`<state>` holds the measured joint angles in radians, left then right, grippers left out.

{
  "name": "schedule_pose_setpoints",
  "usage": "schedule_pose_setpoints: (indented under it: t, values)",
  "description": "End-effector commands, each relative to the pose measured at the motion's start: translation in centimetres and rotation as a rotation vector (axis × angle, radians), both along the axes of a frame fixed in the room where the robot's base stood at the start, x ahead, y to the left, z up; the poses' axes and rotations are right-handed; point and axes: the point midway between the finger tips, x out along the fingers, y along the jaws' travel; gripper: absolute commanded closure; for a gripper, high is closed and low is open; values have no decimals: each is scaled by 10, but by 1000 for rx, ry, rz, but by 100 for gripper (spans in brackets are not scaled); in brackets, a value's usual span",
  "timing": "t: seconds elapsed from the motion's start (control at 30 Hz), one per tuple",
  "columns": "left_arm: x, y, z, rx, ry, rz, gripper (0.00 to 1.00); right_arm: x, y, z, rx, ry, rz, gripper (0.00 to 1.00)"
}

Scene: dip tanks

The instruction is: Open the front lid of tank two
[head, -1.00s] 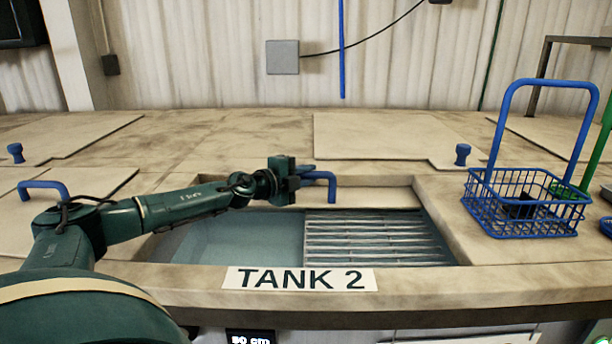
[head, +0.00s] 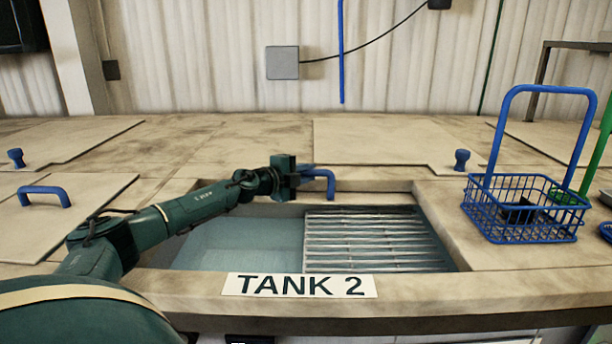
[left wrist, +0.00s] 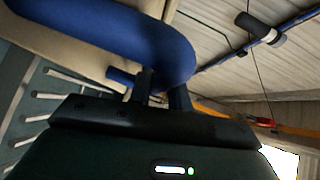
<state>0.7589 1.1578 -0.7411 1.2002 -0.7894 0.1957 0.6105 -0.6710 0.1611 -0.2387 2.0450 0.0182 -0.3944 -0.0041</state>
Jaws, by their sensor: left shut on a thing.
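Tank two, with its "TANK 2" label (head: 299,285) on the front rim, has an open front section showing pale blue liquid (head: 235,243) and a slatted rack (head: 370,240). The front lid's blue handle (head: 331,184) stands at the far side of this opening. My left gripper (head: 302,177) is shut on the handle. In the left wrist view the blue handle (left wrist: 130,38) arches large above the fingers (left wrist: 163,95); the exact contact is partly hidden. Only a narrow pale strip of the lid (head: 375,198) shows behind the opening. My right gripper is not in view.
A blue wire basket (head: 525,222) with a tall handle stands right of the opening. A closed lid (head: 75,215) with a blue handle lies at left. A rear lid (head: 385,140) with a blue knob (head: 462,159) lies behind. A grey box (head: 282,60) hangs on the wall.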

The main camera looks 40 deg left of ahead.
Motion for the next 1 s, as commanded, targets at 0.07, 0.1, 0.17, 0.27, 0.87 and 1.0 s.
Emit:
schedule_pose_setpoints:
  t: [0.07, 0.1, 0.17, 0.27, 0.87, 1.0]
  values:
    - [0, 0, 0, -1, -1, 1, 100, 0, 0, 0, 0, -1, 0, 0]
    - [0, 0, 0, -2, -1, 1, 100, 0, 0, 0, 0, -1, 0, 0]
    - [0, 0, 0, -2, -1, 1, 79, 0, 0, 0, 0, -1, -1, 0]
    - [0, 0, 0, -2, -1, 0, 70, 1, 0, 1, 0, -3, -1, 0]
    - [-20, 3, 0, 2, 2, 0, 59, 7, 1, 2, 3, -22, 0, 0]
    - [-45, 6, -1, 4, 4, 1, 59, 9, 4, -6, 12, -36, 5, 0]
